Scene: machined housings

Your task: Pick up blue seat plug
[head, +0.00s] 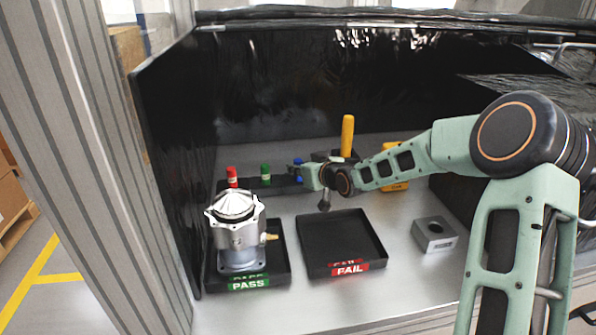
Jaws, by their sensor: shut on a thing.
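The blue seat plug (298,163) is upright at the right end of a black rack (279,187) at the back of the bench. My gripper (295,170) reaches in from the right and is shut on the plug. The fingers are small in the head view, and they hide part of the plug. I cannot tell whether the plug is still seated in the rack or slightly lifted.
A red plug (232,176) and a green plug (265,173) stand in the rack. A metal housing (237,238) stands in the PASS tray (280,275). The FAIL tray (343,243) is empty. A grey block (434,234) sits right; a yellow handle (347,136) stands behind my arm.

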